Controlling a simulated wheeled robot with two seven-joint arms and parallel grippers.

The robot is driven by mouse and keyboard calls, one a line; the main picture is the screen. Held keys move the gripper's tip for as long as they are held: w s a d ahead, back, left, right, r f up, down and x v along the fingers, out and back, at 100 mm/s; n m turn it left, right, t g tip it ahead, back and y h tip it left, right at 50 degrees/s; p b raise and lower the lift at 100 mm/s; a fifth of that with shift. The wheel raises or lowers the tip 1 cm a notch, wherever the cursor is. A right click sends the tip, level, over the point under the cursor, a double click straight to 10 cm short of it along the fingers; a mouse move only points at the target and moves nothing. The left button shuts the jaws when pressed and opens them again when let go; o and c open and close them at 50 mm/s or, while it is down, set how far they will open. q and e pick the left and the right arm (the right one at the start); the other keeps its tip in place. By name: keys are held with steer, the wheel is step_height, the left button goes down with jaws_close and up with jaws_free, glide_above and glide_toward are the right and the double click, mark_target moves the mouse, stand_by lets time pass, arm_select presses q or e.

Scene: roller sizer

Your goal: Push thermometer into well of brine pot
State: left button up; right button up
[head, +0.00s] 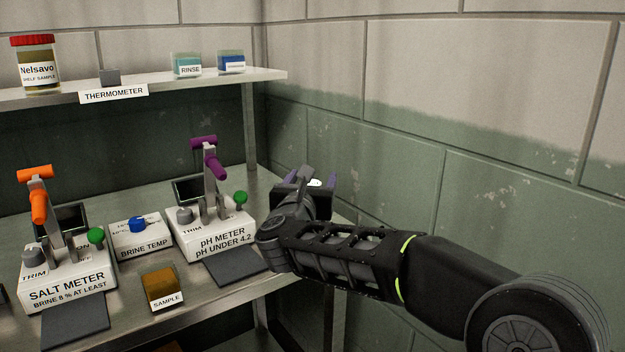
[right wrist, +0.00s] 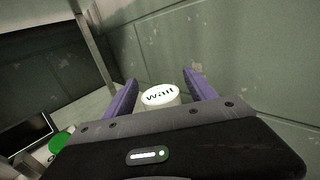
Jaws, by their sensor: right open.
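My right gripper (head: 316,184) is open over the right end of the lower steel bench. In the right wrist view a round white top marked "wait" (right wrist: 160,96) sits between its two purple fingers (right wrist: 161,84), with gaps at the sides. It looks like a thermometer head, but its lower part is hidden. A sliver of white (head: 315,183) shows at the gripper in the head view. I cannot make out the brine pot or its well; the arm and gripper hide that area. A small grey block (head: 110,77) stands above the THERMOMETER label (head: 114,93). My left gripper is not in view.
The salt meter (head: 66,286), brine temp box (head: 140,236) and pH meter (head: 214,235) stand on the bench. A sample block (head: 163,289) is in front. The upper shelf (head: 200,82) holds a jar (head: 36,70) and rinse cup (head: 187,66). A tiled wall (head: 420,130) closes the right.

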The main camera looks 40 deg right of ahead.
steer(key=v, duration=0.7)
steer(key=shift+s+a, duration=0.15)
steer(key=shift+a, duration=0.05)
stand_by(0.7)
